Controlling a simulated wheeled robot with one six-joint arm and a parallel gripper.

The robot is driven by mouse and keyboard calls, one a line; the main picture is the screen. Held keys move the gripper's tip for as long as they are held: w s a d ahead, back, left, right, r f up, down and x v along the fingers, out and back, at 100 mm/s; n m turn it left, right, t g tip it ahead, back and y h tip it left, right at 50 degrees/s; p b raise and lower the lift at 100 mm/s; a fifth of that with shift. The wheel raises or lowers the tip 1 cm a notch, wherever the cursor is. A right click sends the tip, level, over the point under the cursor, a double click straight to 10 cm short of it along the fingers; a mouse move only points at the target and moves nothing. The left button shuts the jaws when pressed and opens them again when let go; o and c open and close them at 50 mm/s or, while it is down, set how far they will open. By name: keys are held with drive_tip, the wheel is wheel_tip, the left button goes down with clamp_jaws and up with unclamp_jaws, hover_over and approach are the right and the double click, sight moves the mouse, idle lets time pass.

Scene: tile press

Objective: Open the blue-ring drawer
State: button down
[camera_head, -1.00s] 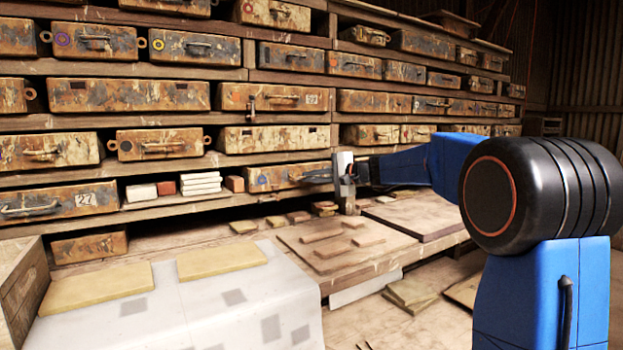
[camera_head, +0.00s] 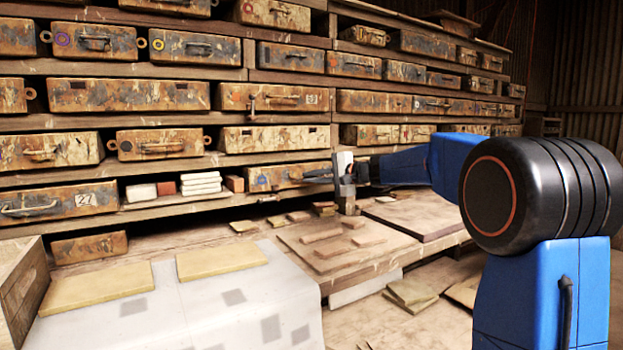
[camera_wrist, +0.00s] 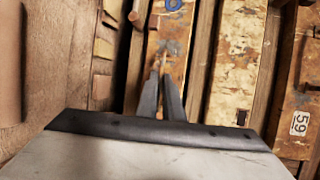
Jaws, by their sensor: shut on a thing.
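The blue-ring drawer (camera_head: 282,178) is a rusty, paint-worn drawer in the lower row of the rack, right of the small bricks. Its blue ring is near the left end of its front, and it also shows at the top edge of the wrist view (camera_wrist: 174,5). My gripper (camera_head: 333,177) is at the right part of this drawer's front, at the handle. In the wrist view, the narrow fingers (camera_wrist: 161,66) are shut on the thin handle, whose gripped part is mostly hidden. The drawer looks about flush with its shelf.
White and red-brown bricks (camera_head: 201,184) sit on the shelf to the left. A bench with boards (camera_head: 345,240) and flat tiles lies below the drawer. A drawer marked 59 (camera_wrist: 301,122) is at the right in the wrist view.

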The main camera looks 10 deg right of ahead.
drive_tip(key=shift+s+f, duration=0.1)
drive_tip(key=s+d, duration=0.3)
drive_tip(key=s, duration=0.6)
drive_tip(key=s+d, duration=0.3)
drive_tip(key=s, duration=0.6)
drive_tip(key=shift+s, duration=0.4)
drive_tip(key=shift+d, duration=0.1)
drive_tip(key=c, duration=1.9)
unclamp_jaws()
drive_tip(key=v, duration=1.7)
drive_tip(key=shift+s+d, duration=0.15)
